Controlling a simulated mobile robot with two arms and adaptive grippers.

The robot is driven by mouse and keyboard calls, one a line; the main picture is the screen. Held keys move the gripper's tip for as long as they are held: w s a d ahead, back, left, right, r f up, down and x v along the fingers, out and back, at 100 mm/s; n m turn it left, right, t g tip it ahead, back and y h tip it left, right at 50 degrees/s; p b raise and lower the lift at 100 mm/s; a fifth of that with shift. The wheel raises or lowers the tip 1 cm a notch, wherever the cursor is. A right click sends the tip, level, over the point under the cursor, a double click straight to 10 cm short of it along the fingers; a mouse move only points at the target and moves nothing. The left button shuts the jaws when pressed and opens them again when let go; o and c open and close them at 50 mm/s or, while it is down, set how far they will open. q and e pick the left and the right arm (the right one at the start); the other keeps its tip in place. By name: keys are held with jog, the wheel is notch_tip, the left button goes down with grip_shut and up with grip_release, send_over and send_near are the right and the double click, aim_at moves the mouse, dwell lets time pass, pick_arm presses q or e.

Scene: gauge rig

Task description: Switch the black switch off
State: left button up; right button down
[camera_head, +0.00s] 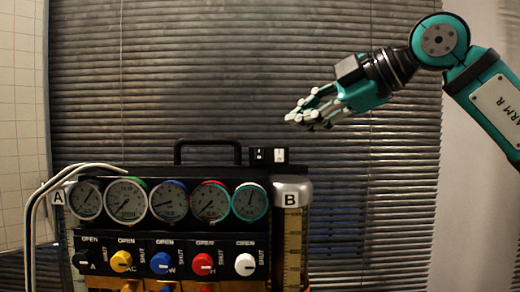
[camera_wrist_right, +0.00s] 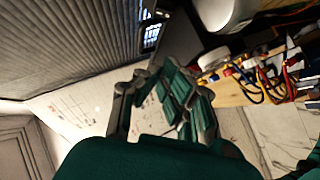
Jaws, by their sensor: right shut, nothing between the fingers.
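A small black switch box (camera_head: 268,156) sits on top of the gauge rig, right of the rig's handle. It has a black switch (camera_head: 259,155) on its left and a white one (camera_head: 280,155) on its right. Whether the black switch is on or off is too small to tell. My right gripper (camera_head: 304,118) is shut and empty, above and slightly right of the switch box, apart from it. Its fingers (camera_wrist_right: 162,92) also show in the right wrist view. My left gripper is in neither view.
The gauge rig has a row of several round gauges (camera_head: 168,200) above coloured knobs (camera_head: 161,263). A black handle (camera_head: 207,150) rises beside the switch box. A cylinder marked B (camera_head: 291,195) stands at the right. Blinds (camera_head: 230,70) hang behind; the air around my right gripper is clear.

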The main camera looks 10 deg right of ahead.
aim_at(259, 155)
jog(key=p+x, duration=0.3)
jog(key=x, duration=0.7)
jog(key=shift+w+r, duration=0.1)
jog(key=w+f+p, duration=0.2)
jog(key=w, duration=0.1)
jog(key=shift+d+f, duration=0.1)
jog(key=shift+d, duration=0.1)
jog(key=shift+w+d+f, duration=0.2)
jog(key=shift+f, duration=0.1)
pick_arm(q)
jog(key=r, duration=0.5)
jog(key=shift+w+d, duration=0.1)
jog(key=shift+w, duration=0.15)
pick_arm(e)
jog(key=shift+a, duration=0.1)
